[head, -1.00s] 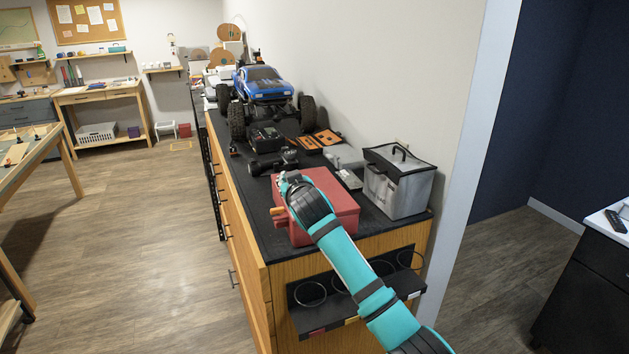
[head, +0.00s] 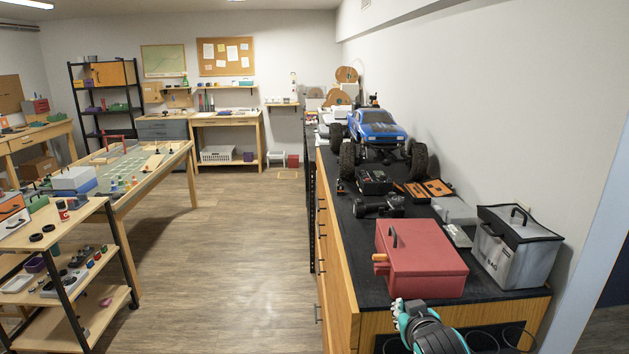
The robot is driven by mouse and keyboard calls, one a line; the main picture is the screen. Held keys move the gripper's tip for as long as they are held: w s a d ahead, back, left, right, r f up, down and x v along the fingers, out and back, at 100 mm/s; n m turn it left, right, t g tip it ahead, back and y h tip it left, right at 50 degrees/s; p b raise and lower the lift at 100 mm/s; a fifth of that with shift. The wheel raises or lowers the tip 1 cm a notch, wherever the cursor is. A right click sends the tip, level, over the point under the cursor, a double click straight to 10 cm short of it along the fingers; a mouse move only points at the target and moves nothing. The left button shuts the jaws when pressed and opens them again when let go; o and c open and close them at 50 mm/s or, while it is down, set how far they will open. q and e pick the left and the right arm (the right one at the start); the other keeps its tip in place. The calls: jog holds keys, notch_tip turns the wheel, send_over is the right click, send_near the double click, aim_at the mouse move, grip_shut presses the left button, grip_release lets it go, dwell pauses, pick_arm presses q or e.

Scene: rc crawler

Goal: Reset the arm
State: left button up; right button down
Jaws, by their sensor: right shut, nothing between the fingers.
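My right gripper (head: 402,308) is low in the head view, in front of the near end of the counter and close to the red box's front. It is shut and empty; its teal and black wrist shows below it. My left gripper is not in view. The red box (head: 428,262), lid closed and with a dark handle on top, sits on the near end of the black counter top (head: 375,288).
A grey bag-like case (head: 512,252) stands right of the red box. Behind are a blue RC crawler (head: 380,132), a black charger-like box (head: 374,181) and an orange tool case (head: 428,189). A shelf cart (head: 85,300) and table (head: 150,178) stand left. The floor between is clear.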

jog(key=s+f+g, duration=0.2)
jog(key=s+f, duration=0.5)
jog(key=s, duration=0.2)
jog(key=s+f+g, duration=0.3)
jog(key=s+f, duration=0.4)
jog(key=s, duration=0.3)
jog(key=s+f+g+y, duration=0.1)
jog(key=s+f+g, duration=0.25)
jog(key=s, duration=1.35)
notch_tip(320, 180, down, 28)
jog(key=s+g+b, duration=0.1)
jog(key=g+b, duration=0.1)
jog(key=s+d+f+b, duration=0.2)
jog(key=s+f, duration=1.5)
jog(key=f, duration=0.1)
jog(key=shift+d+n+g, duration=0.4)
jog(key=shift+g, duration=0.05)
jog(key=shift+f, duration=0.1)
